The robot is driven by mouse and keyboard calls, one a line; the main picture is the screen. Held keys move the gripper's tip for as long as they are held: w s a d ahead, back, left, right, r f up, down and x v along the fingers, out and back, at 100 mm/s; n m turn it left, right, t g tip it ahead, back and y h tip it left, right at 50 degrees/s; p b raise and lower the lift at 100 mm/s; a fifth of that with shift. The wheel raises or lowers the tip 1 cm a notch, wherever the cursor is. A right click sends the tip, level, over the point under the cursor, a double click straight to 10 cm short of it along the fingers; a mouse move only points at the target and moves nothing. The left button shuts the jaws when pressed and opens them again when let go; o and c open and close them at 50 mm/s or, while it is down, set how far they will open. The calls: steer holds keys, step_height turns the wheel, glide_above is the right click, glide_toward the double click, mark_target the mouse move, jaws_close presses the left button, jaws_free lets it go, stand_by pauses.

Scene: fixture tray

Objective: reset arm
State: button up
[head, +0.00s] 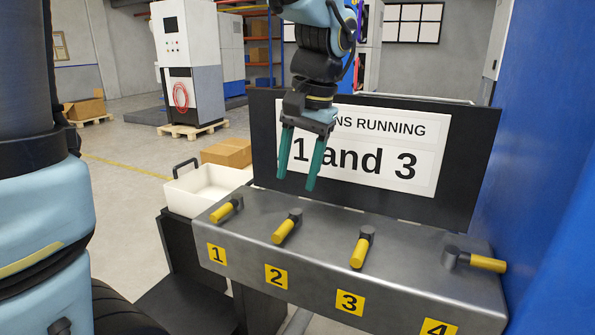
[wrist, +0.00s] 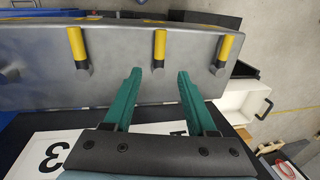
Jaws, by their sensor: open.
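My gripper (head: 297,182) is open and empty, its two teal fingers pointing down above the back of the steel bench (head: 330,225), in front of the sign. In the wrist view its fingertips (wrist: 160,75) are apart with nothing between them. Yellow-gripped handles 1 (head: 226,210), 2 (head: 286,228) and 3 (head: 360,250) point toward the front of the bench. Handle 4 (head: 478,262) is turned sideways, pointing right. The wrist view shows handles 3 (wrist: 76,45), 2 (wrist: 159,45) and 1 (wrist: 226,47). My gripper touches none of them.
The black board's sign (head: 400,165) reads "1 and 3" under partly hidden words ending in "RUNNING". A white bin (head: 190,195) stands left of the bench, with a cardboard box (head: 228,152) behind it. A blue wall (head: 555,200) is close on the right.

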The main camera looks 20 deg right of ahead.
stand_by(0.3)
steer(key=w+a+f+n, duration=0.1)
steer(key=a+f, duration=0.1)
steer(key=a, duration=0.1)
steer(key=w+a+f+n, duration=0.1)
steer(key=a+f, duration=0.1)
steer(key=a, duration=0.1)
steer(key=w+a+f+n, duration=0.1)
steer(key=w+a+f, duration=0.1)
steer(key=a, duration=0.1)
steer(key=shift+a+g+h, duration=0.25)
steer(key=shift+g+h, duration=0.05)
steer(key=shift+h, duration=0.1)
steer(key=a+f+n+h, duration=0.1)
steer(key=a+f+n, duration=0.3)
steer(key=a, duration=0.9)
step_height(320, 180, down, 3)
steer(key=shift+a+r+n, duration=0.15)
steer(key=shift+n, duration=0.15)
